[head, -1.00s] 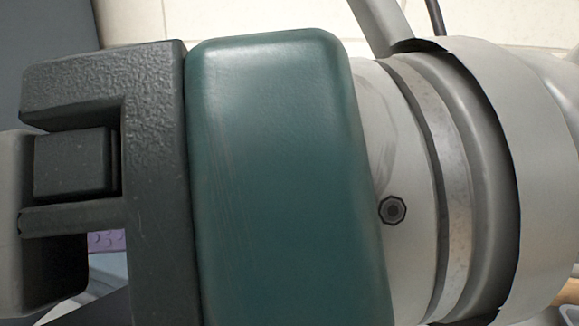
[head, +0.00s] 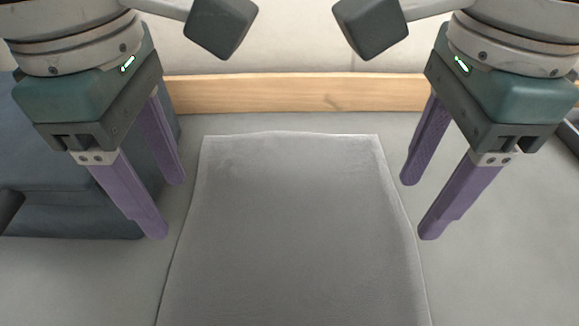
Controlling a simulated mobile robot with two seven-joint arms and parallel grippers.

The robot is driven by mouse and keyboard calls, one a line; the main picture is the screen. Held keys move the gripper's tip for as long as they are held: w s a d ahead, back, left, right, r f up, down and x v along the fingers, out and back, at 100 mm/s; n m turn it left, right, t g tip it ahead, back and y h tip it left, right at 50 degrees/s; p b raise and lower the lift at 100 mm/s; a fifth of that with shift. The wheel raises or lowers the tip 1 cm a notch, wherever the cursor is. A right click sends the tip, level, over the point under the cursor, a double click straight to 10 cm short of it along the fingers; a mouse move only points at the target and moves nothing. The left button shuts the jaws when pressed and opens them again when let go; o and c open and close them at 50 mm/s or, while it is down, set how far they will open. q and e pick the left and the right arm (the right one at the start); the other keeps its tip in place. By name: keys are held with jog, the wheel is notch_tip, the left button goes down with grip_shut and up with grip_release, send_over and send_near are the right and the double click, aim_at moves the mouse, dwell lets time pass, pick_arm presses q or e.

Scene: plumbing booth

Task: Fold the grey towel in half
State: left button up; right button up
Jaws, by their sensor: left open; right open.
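The grey towel (head: 290,230) lies flat and spread out on the grey work surface in the head view. Its far edge is slightly raised or wavy, and its near edge runs out of the picture. My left gripper (head: 167,210) is open with its purple fingers pointing down, left of the towel's left edge. My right gripper (head: 417,210) is open in the same way, near the towel's right edge. Both are empty, and neither visibly holds the towel. How high the fingertips are above the surface is hard to tell.
A wooden strip (head: 290,94) runs along the back of the grey surface (head: 500,250), before a pale wall. A dark blue-grey box-like object (head: 70,190) stands at the left, behind and beside my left gripper. A dark object (head: 573,130) shows at the right edge.

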aim_at(193, 249)
pick_arm(q)
notch_tip(193, 249, down, 7)
jog(key=shift+s+f, duration=0.1)
jog(key=shift+s, duration=0.05)
pick_arm(e)
jog(key=f, duration=0.7)
jog(key=shift+s, duration=0.2)
pick_arm(q)
jog(key=shift+f, duration=0.35)
pick_arm(e)
jog(key=shift+f, duration=0.45)
pick_arm(q)
jog(key=shift+f, duration=0.15)
pick_arm(e)
jog(key=shift+f, duration=0.15)
pick_arm(q)
grip_shut()
pick_arm(e)
grip_shut()
